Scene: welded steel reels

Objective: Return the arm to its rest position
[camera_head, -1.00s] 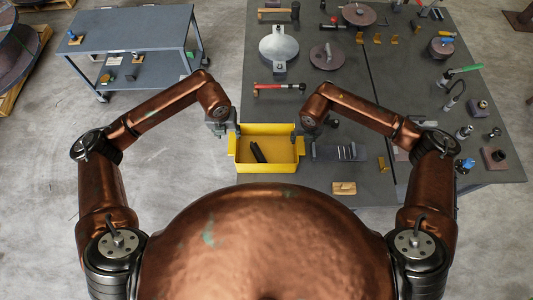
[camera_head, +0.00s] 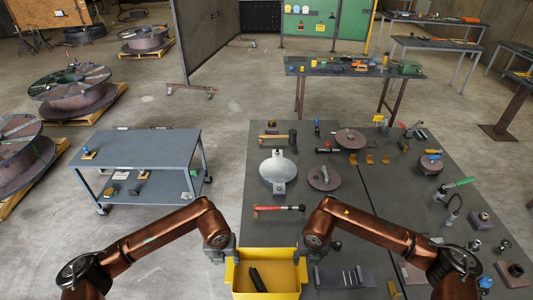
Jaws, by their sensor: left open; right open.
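My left gripper (camera_head: 222,250) is at the left rim of the yellow bin, pointing down, with its fingers small in view. My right gripper (camera_head: 302,255) is at the bin's right rim, its fingers partly hidden behind my wrist. Both are open with nothing seen in them. My two copper-coloured arms come in from the lower left and lower right, bent at the elbows. The yellow bin (camera_head: 265,295) stands at the table's near left edge with a dark object (camera_head: 257,279) inside. I cannot tell whether the grippers touch the rim.
The grey worktable (camera_head: 232,190) bears a round silver plate (camera_head: 278,172), a brown disc (camera_head: 324,177), a red-handled hammer (camera_head: 279,208) and several tools. A grey cart (camera_head: 135,147) stands left. Open floor lies between the cart and the far bench (camera_head: 350,68).

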